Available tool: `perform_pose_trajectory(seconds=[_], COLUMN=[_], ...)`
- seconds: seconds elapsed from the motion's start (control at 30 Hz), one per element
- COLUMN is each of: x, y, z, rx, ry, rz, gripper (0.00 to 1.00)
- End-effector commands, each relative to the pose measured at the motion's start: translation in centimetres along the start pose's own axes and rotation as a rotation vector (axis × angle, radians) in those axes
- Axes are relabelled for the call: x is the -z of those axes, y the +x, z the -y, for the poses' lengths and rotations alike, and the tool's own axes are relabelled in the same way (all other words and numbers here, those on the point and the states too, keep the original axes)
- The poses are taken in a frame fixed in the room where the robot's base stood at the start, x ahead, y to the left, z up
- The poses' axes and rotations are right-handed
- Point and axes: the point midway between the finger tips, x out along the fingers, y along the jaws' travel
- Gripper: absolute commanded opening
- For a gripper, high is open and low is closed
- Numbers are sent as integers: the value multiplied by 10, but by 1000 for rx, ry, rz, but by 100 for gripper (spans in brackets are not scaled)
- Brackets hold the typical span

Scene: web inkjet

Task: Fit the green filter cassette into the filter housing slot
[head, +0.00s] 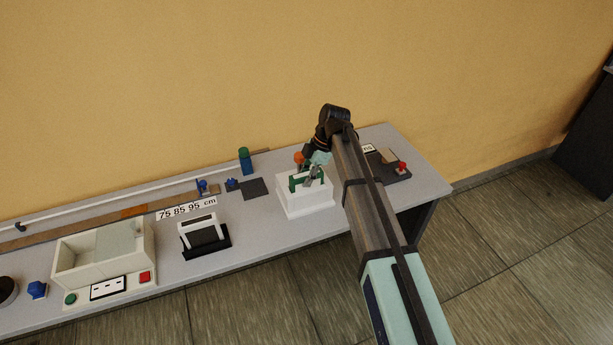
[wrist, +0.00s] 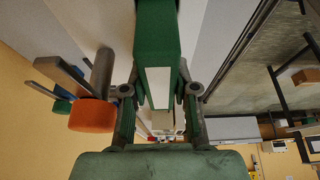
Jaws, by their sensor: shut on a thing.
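The green filter cassette (wrist: 158,35) has a pale face strip and sits between the two fingers of my gripper (wrist: 158,92) in the wrist view. My gripper is shut on it. In the head view my gripper (head: 315,174) is over the white filter housing (head: 307,205), with green showing at the housing's top. The slot is mostly hidden by the gripper and cassette. I cannot tell how deep the cassette sits in it. An orange knob (head: 299,158) stands just behind the housing; it also shows left of the fingers in the wrist view (wrist: 92,114).
A black stand with a white frame (head: 198,229) is left of the housing. A cream box with red and green buttons (head: 106,262) is farther left. A dark plate with a red knob (head: 402,167) is right.

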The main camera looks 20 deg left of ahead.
Motion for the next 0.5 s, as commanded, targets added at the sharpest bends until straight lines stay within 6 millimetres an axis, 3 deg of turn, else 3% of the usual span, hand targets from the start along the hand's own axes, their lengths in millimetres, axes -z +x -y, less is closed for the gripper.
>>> perform_pose_trajectory(seconds=[0.03,0.07,0.5], x=[-1,-1,0], y=[2,2,-4], z=[0,0,0], rx=[0,0,-1], ry=[0,0,0], rz=[0,0,0], gripper=[0,39,39])
